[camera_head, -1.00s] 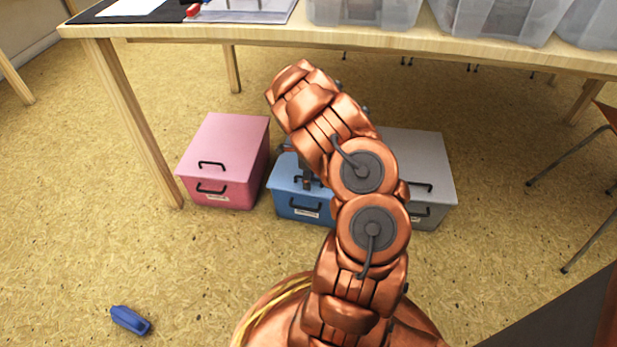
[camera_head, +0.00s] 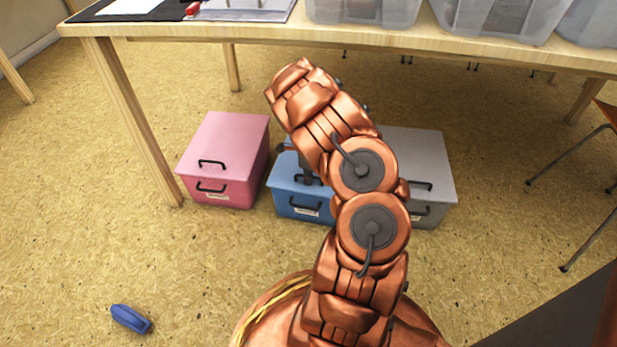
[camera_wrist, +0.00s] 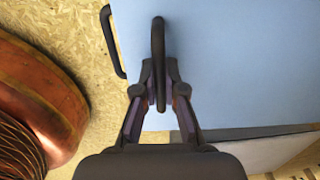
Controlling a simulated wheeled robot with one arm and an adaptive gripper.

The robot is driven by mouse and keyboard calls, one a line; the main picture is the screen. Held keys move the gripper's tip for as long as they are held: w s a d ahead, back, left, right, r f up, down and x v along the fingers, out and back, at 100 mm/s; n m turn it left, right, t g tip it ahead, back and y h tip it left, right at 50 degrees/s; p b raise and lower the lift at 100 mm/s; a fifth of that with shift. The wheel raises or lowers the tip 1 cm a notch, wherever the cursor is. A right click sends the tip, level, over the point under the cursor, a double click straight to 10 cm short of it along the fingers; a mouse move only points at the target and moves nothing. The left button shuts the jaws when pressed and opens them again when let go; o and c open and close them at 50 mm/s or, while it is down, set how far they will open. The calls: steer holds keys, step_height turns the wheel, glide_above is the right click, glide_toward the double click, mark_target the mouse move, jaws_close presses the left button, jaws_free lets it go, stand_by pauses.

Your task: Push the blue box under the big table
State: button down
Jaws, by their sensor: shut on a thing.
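The blue box (camera_head: 302,199) stands on the floor between the pink box and the grey box, under the front edge of the big table (camera_head: 400,46). My arm hides much of its top and right side in the head view. In the wrist view the blue box's lid (camera_wrist: 230,60) fills the right side, with a dark handle (camera_wrist: 158,40) on it. My gripper (camera_wrist: 158,95) is shut on this lid handle. A second dark handle (camera_wrist: 112,40) shows on the box's front side. My gripper is mostly hidden behind my arm in the head view.
The pink box (camera_head: 228,150) stands left of the blue box, and the grey box (camera_head: 425,165) is close on its right. A table leg (camera_head: 135,125) is left of the pink box. A blue object (camera_head: 130,319) lies on the floor at front left. A chair (camera_head: 590,150) is at right.

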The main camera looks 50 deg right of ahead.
steer(key=shift+w+a, duration=0.1)
steer(key=shift+w+a, duration=0.4)
steer(key=shift+w, duration=0.35)
steer(key=c, duration=1.2)
jaws_free()
steer(key=shift+r, duration=3.8)
